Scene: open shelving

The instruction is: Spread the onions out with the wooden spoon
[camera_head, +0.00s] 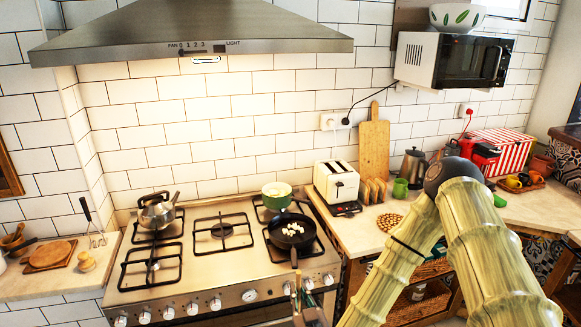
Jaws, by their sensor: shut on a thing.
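A black frying pan (276,241) sits on the right front burner of the stove, its handle toward the front. White onion pieces (291,229) lie in a loose cluster inside it. My gripper (304,297) is small and partly cut off at the bottom edge, in front of the stove and below the pan's handle. It is shut on a thin brown stick, which looks like the wooden spoon (298,281). The spoon's far end cannot be made out clearly. My gripper is apart from the onions.
A green pot (276,200) stands behind the pan, and a kettle (157,212) on the left back burner. A white toaster (337,184) stands on the right counter. The range hood (190,35) overhangs the stove. The left front burner (152,268) is empty.

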